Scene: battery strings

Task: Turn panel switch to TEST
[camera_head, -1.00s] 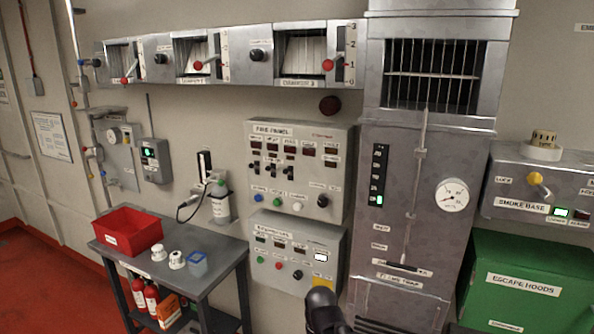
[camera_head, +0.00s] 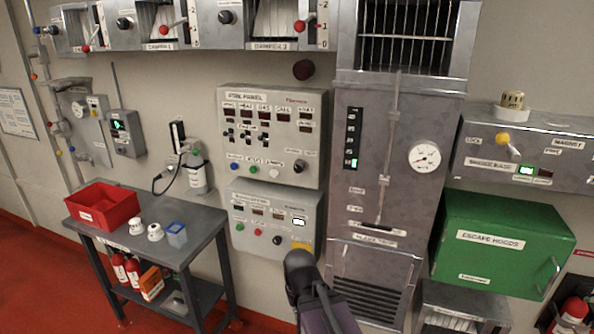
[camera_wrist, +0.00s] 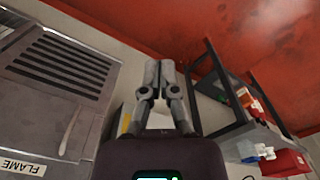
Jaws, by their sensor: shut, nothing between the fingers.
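The grey fire panel (camera_head: 225,150) hangs on the wall in the middle of the head view. It has a black rotary knob (camera_head: 299,166) at its lower right; the small markings around the knob are too small to read. A second grey panel (camera_head: 240,196) below it also has a black knob (camera_head: 277,241). My dark arm rises from the bottom of the head view in front of the lower panel's lower right. In the wrist view my gripper (camera_wrist: 160,64) has its fingers together and empty, apart from both knobs. I cannot make out the fingertips in the head view.
A grey table (camera_head: 190,221) with a red bin (camera_head: 103,207) and small white and blue items stands at left. A tall metal cabinet (camera_head: 345,205) stands right of the panels. A green box (camera_head: 505,215) is at right. Damper boxes line the wall above. Red floor (camera_head: 40,275) is open at left.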

